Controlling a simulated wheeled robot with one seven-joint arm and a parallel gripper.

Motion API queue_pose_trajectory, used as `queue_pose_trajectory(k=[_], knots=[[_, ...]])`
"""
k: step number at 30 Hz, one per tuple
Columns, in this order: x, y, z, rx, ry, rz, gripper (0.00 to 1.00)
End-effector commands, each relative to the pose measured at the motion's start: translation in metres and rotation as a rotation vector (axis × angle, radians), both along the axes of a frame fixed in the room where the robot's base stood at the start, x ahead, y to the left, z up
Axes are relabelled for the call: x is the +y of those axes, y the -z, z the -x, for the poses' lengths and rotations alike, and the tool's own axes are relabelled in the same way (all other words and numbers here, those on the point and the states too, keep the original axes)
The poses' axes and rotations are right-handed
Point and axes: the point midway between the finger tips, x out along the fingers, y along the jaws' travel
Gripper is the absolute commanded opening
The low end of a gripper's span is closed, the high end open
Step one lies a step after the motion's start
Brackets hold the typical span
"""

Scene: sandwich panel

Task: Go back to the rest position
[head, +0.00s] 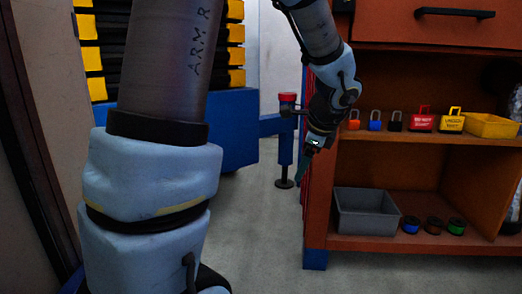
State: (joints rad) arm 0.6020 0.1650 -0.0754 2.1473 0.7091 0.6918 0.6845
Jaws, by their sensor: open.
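My gripper (305,167) hangs at the end of my arm, left of the orange cabinet's left side. It points down and looks empty, with nothing visible between its fingers. The fingers are dark and small in the head view. My large upper arm fills the left part of the picture.
Below are a grey bin (366,212) and several dark rolls. A blue outrigger (285,150) stands behind my gripper.

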Motion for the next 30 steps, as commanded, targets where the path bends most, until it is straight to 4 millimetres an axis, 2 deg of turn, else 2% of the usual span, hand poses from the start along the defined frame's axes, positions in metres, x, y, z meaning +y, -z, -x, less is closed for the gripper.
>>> queue_pose_trajectory(k=[1, 3, 6, 12, 17, 26, 30], knots=[[0.039, 0.002, 0.011, 0.04, -0.212, 0.09, 0.82], [0.072, 0.012, 0.028, 0.078, -0.478, 0.21, 0.82], [0.108, 0.022, 0.05, 0.106, -0.81, 0.346, 0.82], [0.152, 0.031, 0.086, 0.114, -1.338, 0.54, 0.82], [0.177, 0.033, 0.11, 0.093, -1.706, 0.661, 0.82], [0.175, -0.02, 0.109, 0.094, -1.706, 0.664, 0.82], [0.175, -0.053, 0.109, 0.094, -1.705, 0.663, 0.82]])
